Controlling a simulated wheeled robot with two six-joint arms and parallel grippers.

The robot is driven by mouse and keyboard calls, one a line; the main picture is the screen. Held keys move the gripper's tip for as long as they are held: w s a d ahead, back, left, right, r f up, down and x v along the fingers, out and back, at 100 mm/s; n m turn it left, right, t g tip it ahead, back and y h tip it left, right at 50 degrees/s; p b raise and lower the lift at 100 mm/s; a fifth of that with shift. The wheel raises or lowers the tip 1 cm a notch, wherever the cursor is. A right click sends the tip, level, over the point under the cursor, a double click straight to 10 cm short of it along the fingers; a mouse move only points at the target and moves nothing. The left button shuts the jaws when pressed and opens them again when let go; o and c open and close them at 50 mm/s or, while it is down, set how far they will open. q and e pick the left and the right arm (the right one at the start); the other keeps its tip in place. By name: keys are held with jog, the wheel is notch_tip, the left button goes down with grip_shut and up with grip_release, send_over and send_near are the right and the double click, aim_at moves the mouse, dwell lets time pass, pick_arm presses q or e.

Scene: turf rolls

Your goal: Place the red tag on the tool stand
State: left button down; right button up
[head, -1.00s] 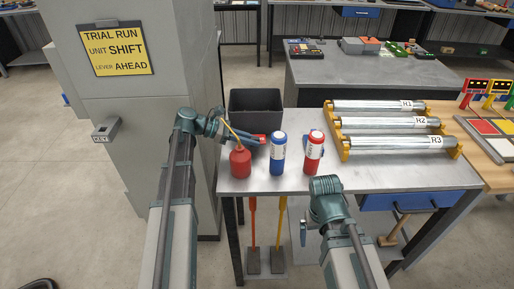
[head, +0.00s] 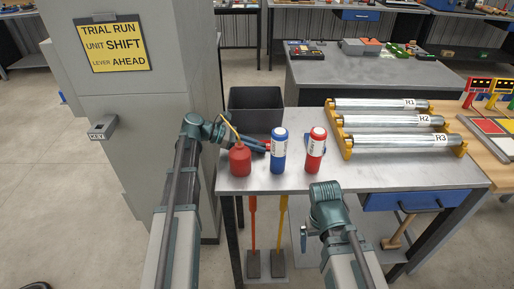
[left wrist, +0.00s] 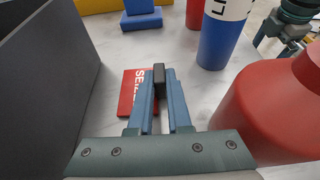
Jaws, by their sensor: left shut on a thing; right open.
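My left gripper (left wrist: 160,85) is shut on the black grip (left wrist: 159,76) of the red tag (left wrist: 136,92). White lettering beginning "SEIZ" shows on the tag, which appears flat just over or on the grey tabletop; I cannot tell which. In the head view the left gripper (head: 264,146) reaches in behind the red oil can, and the blue bottle partly hides its tip. A blue stepped block (left wrist: 141,18) shows beyond the tag; I cannot tell if it is the tool stand. My right gripper (head: 305,240) is open in front of the bench.
The red oil can (head: 240,160), blue bottle (head: 278,155) and red bottle (head: 315,152) stand close by. A dark bin (head: 256,108) is behind. A roller rack (head: 395,130) fills the bench's right part. A grey cabinet (head: 150,110) stands left.

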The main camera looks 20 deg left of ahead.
pick_arm(q)
jog(key=shift+f, duration=0.2)
jog(key=c, duration=0.9)
grip_release()
jog(key=shift+o, duration=0.2)
jog(key=shift+r, duration=0.1)
jog(key=shift+r, duration=0.25)
jog(key=p+v, duration=0.4)
jog(key=v, duration=0.6)
jog(key=shift+a+r, duration=0.1)
jog(key=shift+a, duration=0.15)
jog(key=shift+s+a+r+p, duration=0.2)
jog(key=shift+a+p, duration=0.1)
jog(key=shift+a, duration=0.35)
